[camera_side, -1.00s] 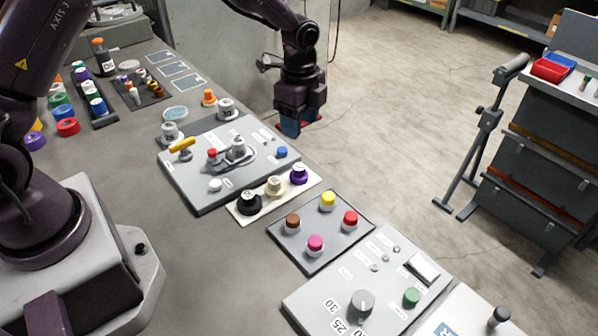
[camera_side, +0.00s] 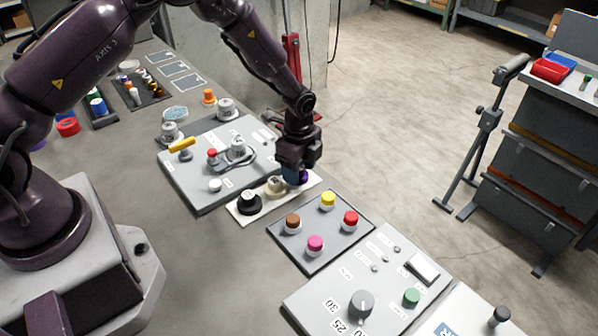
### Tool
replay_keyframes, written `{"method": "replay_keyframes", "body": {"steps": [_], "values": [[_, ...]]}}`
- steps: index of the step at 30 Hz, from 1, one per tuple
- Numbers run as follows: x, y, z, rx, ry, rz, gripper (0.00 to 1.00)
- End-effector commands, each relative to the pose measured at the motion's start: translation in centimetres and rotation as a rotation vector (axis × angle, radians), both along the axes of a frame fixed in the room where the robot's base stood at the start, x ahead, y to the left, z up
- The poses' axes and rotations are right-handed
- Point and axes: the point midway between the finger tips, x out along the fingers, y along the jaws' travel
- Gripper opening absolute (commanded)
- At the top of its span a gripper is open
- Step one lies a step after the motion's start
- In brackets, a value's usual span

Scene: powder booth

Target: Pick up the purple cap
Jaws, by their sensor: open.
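The purple cap (camera_side: 304,178) is at the right end of a cream plate (camera_side: 245,214), mostly hidden behind my gripper. A cream cap (camera_side: 275,187) and a black cap (camera_side: 249,202) stand on the same plate, to the left of my gripper.
A grey panel (camera_side: 196,196) with a yellow-handled valve lies behind the plate. A dark tray (camera_side: 310,261) with brown, yellow, red and pink caps is in front. A panel with a dial (camera_side: 361,303) lies nearer. The bench is clear at front left.

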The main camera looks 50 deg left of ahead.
Motion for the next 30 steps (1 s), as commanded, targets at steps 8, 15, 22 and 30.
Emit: {"method": "replay_keyframes", "body": {"steps": [8, 15, 22, 30], "values": [[0.0, 0.0, -0.5, 0.0, -0.001, -0.001, 0.53], [0.0, 0.0, -0.4, 0.0, 0.0, -0.001, 0.24], [0.0, 0.0, -0.4, 0.0, 0.0, -0.001, 0.24], [0.1, 0.0, 1.3, 0.0, -0.002, 0.0, 0.24]]}}
